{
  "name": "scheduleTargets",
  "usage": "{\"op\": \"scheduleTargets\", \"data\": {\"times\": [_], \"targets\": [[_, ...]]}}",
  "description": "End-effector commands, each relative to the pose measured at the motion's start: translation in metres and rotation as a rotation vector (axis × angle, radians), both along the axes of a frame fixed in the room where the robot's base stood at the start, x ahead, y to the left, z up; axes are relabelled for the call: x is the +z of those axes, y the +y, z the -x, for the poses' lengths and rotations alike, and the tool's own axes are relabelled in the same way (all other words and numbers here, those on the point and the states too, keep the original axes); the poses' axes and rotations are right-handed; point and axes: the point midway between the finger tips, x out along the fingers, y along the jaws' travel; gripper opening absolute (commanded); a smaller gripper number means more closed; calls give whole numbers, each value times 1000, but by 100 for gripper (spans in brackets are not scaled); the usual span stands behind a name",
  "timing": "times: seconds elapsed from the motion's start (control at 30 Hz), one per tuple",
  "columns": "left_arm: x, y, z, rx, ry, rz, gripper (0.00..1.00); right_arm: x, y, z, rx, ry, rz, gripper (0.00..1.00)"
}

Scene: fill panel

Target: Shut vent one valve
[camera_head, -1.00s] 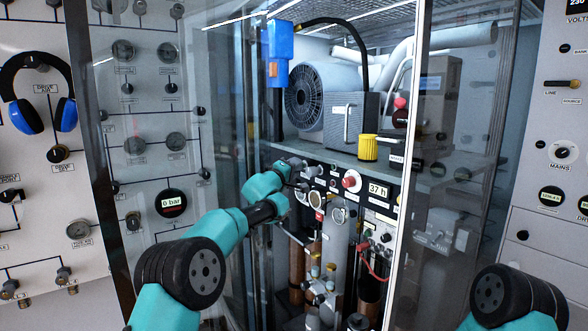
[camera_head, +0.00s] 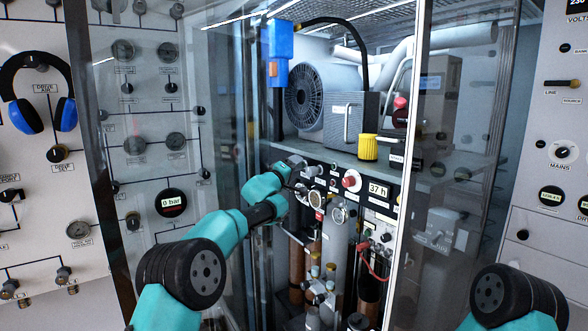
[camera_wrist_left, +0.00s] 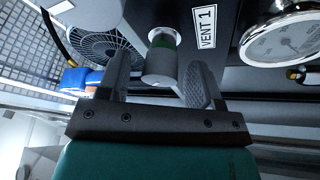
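The vent one valve is a short grey-white knob (camera_wrist_left: 160,67) with a green band at its base, beside the "VENT 1" label (camera_wrist_left: 207,27) in the left wrist view. My left gripper (camera_wrist_left: 160,84) is open, with one finger on each side of the knob. A gap shows between the knob and the left finger; whether the right finger touches it is unclear. In the head view my left gripper (camera_head: 298,167) is at the left end of the black control panel (camera_head: 380,206), and the knob is hard to make out there. My right gripper is out of view.
A round pressure gauge (camera_wrist_left: 284,40) sits close beside the label. Above the panel are a fan (camera_head: 310,97), a grey box (camera_head: 352,122) and a yellow cap (camera_head: 367,148). Glass doors with a bright metal edge (camera_head: 405,165) flank the opening. Valves and cylinders crowd below.

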Motion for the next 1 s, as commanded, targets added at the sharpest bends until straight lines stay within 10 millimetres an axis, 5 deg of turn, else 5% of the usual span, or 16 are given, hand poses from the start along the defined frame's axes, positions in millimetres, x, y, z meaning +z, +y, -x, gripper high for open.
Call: {"op": "scheduleTargets", "data": {"times": [0.47, 1.0], "targets": [[-1, 4, 6, -1, 0, -1, 60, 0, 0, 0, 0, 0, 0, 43], [-14, 35, 51, -1, 2, 0, 60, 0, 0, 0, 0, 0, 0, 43]]}}
